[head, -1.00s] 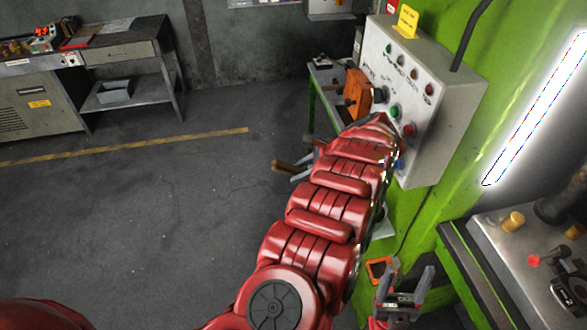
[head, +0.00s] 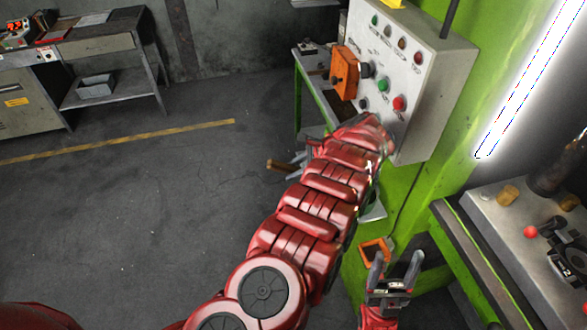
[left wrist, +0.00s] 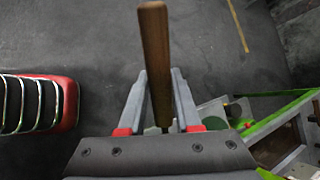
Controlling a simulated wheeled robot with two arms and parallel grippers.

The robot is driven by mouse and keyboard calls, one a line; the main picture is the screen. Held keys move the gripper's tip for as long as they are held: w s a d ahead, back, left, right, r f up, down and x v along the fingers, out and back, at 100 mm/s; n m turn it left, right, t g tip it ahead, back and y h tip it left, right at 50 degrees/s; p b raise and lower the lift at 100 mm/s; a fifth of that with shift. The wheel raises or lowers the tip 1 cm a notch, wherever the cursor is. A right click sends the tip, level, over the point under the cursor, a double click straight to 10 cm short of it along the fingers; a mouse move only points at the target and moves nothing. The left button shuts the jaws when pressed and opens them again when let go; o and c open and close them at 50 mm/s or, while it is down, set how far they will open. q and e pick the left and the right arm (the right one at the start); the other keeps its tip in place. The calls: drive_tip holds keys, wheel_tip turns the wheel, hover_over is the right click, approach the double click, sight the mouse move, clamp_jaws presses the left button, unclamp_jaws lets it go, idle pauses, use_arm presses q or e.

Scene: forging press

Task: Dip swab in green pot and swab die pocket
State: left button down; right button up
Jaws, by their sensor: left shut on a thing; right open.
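My left gripper (head: 292,162) is beyond the red arm, beside the green press frame, and is partly hidden. It is shut on a brown wooden handle (head: 279,165), which also shows upright between the fingers in the left wrist view (left wrist: 155,50). The swab's tip is hidden. My right gripper (head: 397,267) is open and empty at the bottom, its two fingers pointing up. In the left wrist view a small dark, greenish round thing (left wrist: 235,110) sits right of the fingers; I cannot tell whether it is the green pot. I cannot make out the die pocket.
A grey control box (head: 425,75) with buttons is on the green press frame (head: 470,85), close above my left arm. An orange bracket (head: 376,250) is near my right gripper. A grey bench top (head: 490,215) with fittings is at right. The floor at left is clear.

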use_arm(q)
drive_tip(key=shift+f+b, duration=0.3)
drive_tip(key=shift+f, duration=0.2)
idle(0.7)
idle(1.3)
drive_tip(key=shift+r+p, duration=0.45)
drive_tip(key=shift+r, duration=0.05)
drive_tip(key=shift+r+p, duration=0.45)
drive_tip(key=shift+r, duration=0.4)
drive_tip(key=shift+r+p, duration=0.35)
drive_tip(key=shift+r, duration=2.05)
